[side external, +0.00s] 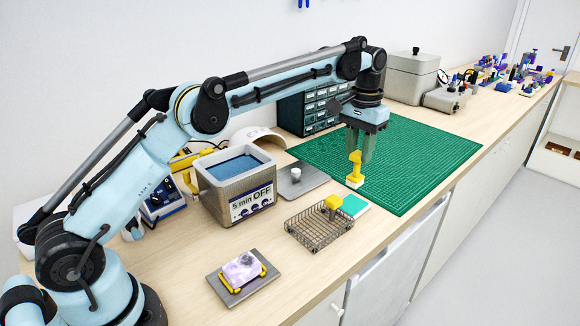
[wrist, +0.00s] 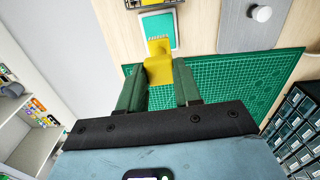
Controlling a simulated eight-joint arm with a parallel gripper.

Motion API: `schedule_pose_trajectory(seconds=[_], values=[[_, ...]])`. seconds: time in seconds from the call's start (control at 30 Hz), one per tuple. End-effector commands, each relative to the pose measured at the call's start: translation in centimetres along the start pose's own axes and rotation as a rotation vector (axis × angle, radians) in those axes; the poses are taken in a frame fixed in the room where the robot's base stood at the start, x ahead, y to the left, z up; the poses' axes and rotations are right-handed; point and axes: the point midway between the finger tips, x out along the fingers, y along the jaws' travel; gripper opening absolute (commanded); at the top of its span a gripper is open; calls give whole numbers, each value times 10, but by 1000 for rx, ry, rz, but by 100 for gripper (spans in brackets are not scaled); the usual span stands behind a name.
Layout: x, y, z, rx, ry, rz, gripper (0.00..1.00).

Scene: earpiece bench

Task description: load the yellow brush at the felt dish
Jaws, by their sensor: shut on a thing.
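My gripper (side external: 360,154) is shut on the yellow brush (side external: 355,165). The brush hangs upright with its pale end down, above the near left part of the green mat. In the wrist view, the brush (wrist: 158,68) sits between the two green fingers of my gripper (wrist: 160,80). A teal pad in a pale frame, which looks like the felt dish (side external: 354,206), lies just in front of the mat. In the wrist view the dish (wrist: 157,22) is beyond the brush, whose end overlaps its near edge. I cannot tell the height of the brush above the surface.
A grey plate with a white knob (side external: 296,174) and a grey bath (side external: 235,198) stand to the left. Drawers (side external: 300,112) stand behind. The green mat (side external: 425,150) is mostly clear.

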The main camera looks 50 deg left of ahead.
Motion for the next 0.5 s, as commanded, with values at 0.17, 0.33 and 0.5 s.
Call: schedule_pose_trajectory(seconds=[0.17,0.33,0.5], values=[[18,0,0,0,0,0,3],[34,0,0,0,0,0,3],[45,0,0,0,0,0,3]])
